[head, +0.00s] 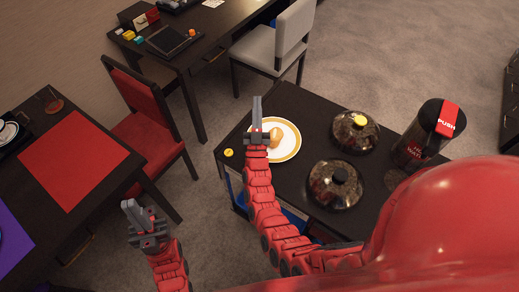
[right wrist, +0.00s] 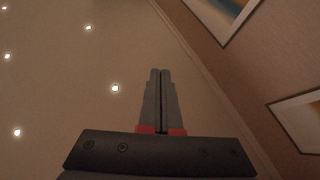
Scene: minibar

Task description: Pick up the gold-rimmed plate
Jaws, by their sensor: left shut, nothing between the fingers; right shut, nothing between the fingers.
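The gold-rimmed plate (head: 291,147) is white and lies flat on the dark minibar top. A brownish piece of food (head: 274,138) sits on it. My right gripper (head: 257,102) overlaps the plate's left edge in the head view. It is shut and empty, and its fingers point up; its height above the plate is hard to tell. In the right wrist view its closed fingers (right wrist: 160,75) stand against the ceiling. My left gripper (head: 128,205) is shut and empty, over the floor left of the minibar.
Two dark round lidded pots (head: 355,131) (head: 333,184) and an airpot (head: 424,137) with a red push top stand right of the plate. A small yellow item (head: 229,153) lies left of it. A red chair (head: 147,133) and table (head: 90,201) are at left.

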